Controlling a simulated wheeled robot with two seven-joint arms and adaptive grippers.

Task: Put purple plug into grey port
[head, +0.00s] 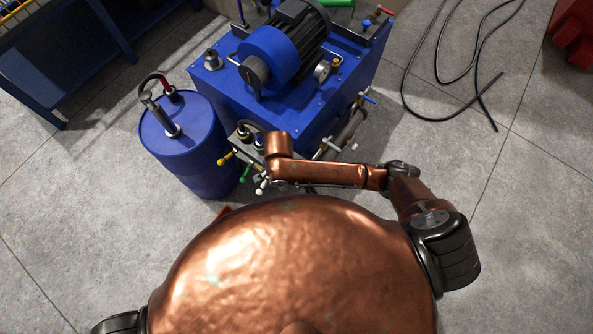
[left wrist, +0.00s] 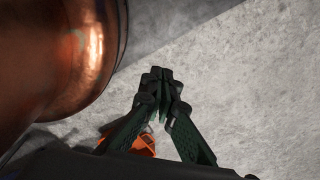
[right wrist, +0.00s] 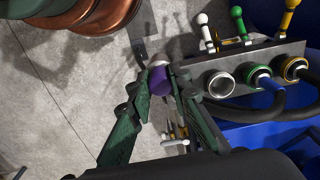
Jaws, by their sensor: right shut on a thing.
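The purple plug (right wrist: 159,81) is held between the fingertips of my right gripper (right wrist: 158,90) in the right wrist view. The grey port (right wrist: 220,84) is an open, empty ring on a dark metal block, to the right of the plug and apart from it. My right gripper is shut on the plug; in the head view my right forearm largely hides it. My left gripper (left wrist: 158,76) has its fingertips together with nothing visible between them, above bare floor.
Beside the grey port sit a green port (right wrist: 259,77) and a yellow port (right wrist: 292,68), both with hoses. Levers with white, green and yellow knobs rise behind the block. A blue drum (head: 190,140) stands beside the blue pump unit (head: 300,70). Black cable (head: 440,112) lies on the floor.

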